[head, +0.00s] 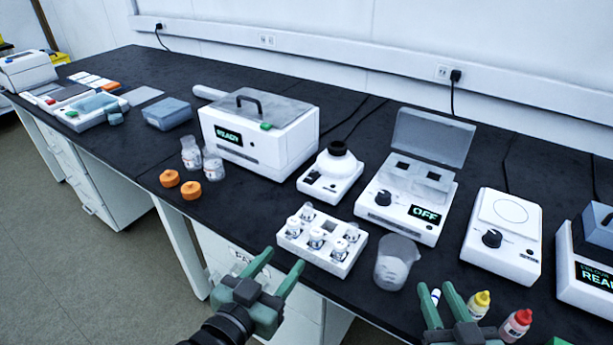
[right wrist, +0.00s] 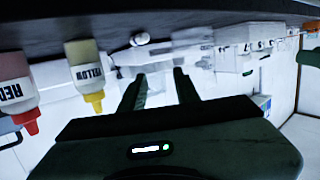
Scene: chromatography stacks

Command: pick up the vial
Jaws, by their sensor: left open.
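A white rack (head: 300,252) stands near the front edge of the bench in the head view. It holds several small vials (head: 316,238) with white caps, upright in its slots, and one dark slot (head: 329,227) looks empty. Which vial is meant cannot be told. My left gripper (head: 279,264) is open and empty, in front of the rack and apart from it. My right gripper (head: 437,291) is open near the dropper bottles. Its fingers stand apart in the right wrist view (right wrist: 158,88). A small white object (head: 436,296) shows between them in the head view; its contact is unclear.
A clear beaker (head: 396,264) stands right of the rack. Yellow (head: 480,303) and red (head: 516,325) dropper bottles stand beside my right gripper. Behind are a black-topped device (head: 331,177), an OFF device (head: 405,205) and a READY box (head: 262,140). Orange caps (head: 190,190) lie left.

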